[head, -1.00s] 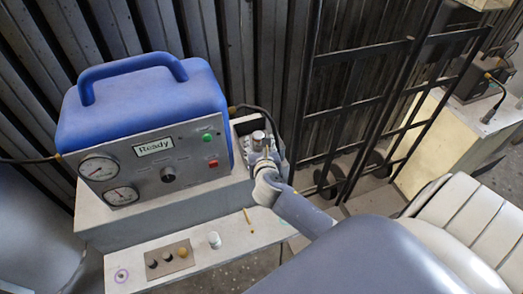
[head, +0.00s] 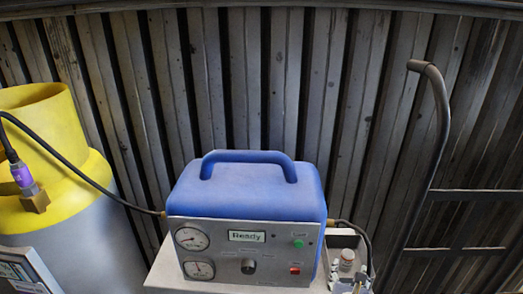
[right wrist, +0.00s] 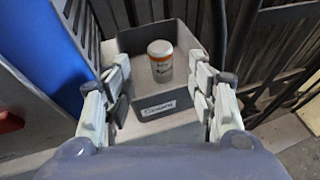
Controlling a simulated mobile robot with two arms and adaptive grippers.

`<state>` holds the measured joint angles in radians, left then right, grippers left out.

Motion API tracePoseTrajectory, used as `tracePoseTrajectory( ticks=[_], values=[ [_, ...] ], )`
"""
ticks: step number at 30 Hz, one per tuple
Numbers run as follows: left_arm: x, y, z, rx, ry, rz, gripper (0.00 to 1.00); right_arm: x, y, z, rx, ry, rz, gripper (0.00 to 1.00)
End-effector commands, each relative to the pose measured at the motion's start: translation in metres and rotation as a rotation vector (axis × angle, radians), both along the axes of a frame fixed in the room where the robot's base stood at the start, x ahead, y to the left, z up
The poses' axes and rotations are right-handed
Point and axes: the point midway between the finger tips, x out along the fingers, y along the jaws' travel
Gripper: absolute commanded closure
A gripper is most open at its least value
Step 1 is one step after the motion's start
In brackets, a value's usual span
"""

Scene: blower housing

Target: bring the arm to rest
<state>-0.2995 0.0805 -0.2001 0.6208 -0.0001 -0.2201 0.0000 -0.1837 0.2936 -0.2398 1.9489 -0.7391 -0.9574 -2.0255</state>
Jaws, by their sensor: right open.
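My right gripper (right wrist: 160,78) is open, with its two fingers apart on either side of the right wrist view. Nothing is between the fingertips that I can see held. Beyond them a small grey bin (right wrist: 128,42) with a white label holds a capped jar (right wrist: 160,62) with an orange and white label. In the head view only the tip of the right gripper (head: 359,284) shows at the bottom edge, in front of the bin (head: 336,240) and jar (head: 347,257). My left gripper is not in view.
A blue machine (head: 250,190) with gauges and a "Ready" display stands left of the bin. A black hose (head: 90,182) runs from it towards a yellow-topped drum (head: 50,125). A dark metal frame (head: 440,130) stands at the right, before a ribbed wall (head: 330,90).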

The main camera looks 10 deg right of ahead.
Motion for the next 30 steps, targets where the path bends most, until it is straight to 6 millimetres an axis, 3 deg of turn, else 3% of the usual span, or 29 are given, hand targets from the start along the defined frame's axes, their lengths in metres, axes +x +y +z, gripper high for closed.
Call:
tracePoseTrajectory(
  ticks=[5,11,21,30],
  values=[
    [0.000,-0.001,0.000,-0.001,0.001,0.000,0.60,-0.018,0.004,-0.009,0.200,-0.031,-0.100,0.48],
    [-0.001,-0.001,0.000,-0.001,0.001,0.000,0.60,-0.062,0.019,-0.029,0.656,-0.099,-0.374,0.48],
    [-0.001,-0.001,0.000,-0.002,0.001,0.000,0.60,-0.151,0.062,-0.050,1.379,-0.207,-1.032,0.48],
    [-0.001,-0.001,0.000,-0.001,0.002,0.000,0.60,-0.211,0.099,-0.047,1.707,-0.281,-1.576,0.48]
  ],
)
